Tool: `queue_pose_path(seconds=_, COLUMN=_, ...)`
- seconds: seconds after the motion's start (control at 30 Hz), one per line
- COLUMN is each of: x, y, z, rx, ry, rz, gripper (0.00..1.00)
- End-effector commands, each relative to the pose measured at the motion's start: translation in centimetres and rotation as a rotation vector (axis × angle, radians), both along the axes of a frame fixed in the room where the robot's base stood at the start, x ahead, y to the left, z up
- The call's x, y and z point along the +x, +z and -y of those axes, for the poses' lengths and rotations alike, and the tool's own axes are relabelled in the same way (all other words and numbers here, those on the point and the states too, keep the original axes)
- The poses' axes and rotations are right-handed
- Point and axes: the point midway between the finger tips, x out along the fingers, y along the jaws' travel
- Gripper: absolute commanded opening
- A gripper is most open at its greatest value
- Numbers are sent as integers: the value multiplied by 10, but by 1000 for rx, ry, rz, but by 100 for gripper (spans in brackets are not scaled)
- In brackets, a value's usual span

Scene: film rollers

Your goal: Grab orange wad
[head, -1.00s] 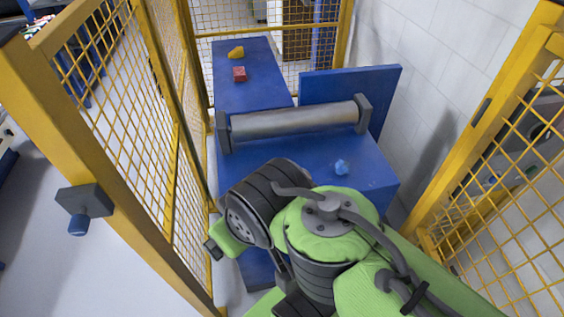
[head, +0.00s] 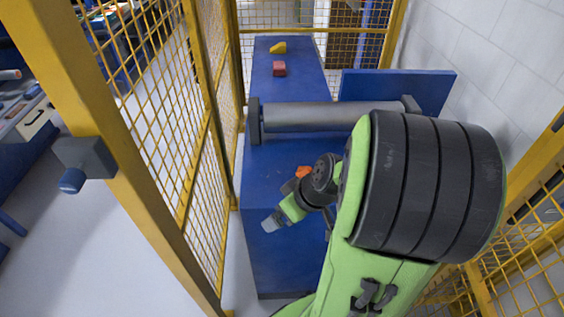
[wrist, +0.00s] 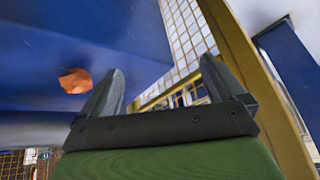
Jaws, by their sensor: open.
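The orange wad (head: 303,171) is a small crumpled lump on the blue table (head: 262,165), in front of the grey roller. In the head view it shows just beside my dark wrist joint, partly hidden by it. In the wrist view the orange wad (wrist: 75,81) lies left of the left finger, outside the jaws. My gripper (wrist: 165,88) is open, with nothing between its fingers. In the head view my gripper (head: 271,222) is at the table's near left side, nearer the camera than the wad and apart from it.
The grey roller (head: 310,117) spans the table between dark end brackets. A red block (head: 279,68) and a yellow piece (head: 278,47) lie beyond it. A blue panel (head: 430,91) stands at right. Yellow mesh fencing (head: 210,150) runs close along the left.

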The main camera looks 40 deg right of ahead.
Motion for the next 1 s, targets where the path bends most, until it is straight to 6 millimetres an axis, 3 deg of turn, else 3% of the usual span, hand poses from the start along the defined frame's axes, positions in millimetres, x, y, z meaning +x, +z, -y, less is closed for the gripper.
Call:
queue_pose_path(seconds=0.03, x=0, y=-21, z=15, rx=40, ry=-31, rz=58, gripper=96)
queue_pose_path(seconds=0.13, x=4, y=-34, z=46, rx=73, ry=-78, rz=224, gripper=96)
queue_pose_path(seconds=0.3, x=-7, y=-30, z=105, rx=32, ry=-210, rz=530, gripper=96)
queue_pose_path(seconds=0.4, x=-18, y=-20, z=129, rx=-18, ry=-269, rz=645, gripper=96)
queue_pose_path(seconds=0.57, x=-21, y=-13, z=140, rx=-49, ry=-293, rz=695, gripper=96)
queue_pose_path(seconds=1.0, x=21, y=-22, z=143, rx=-37, ry=-293, rz=696, gripper=96)
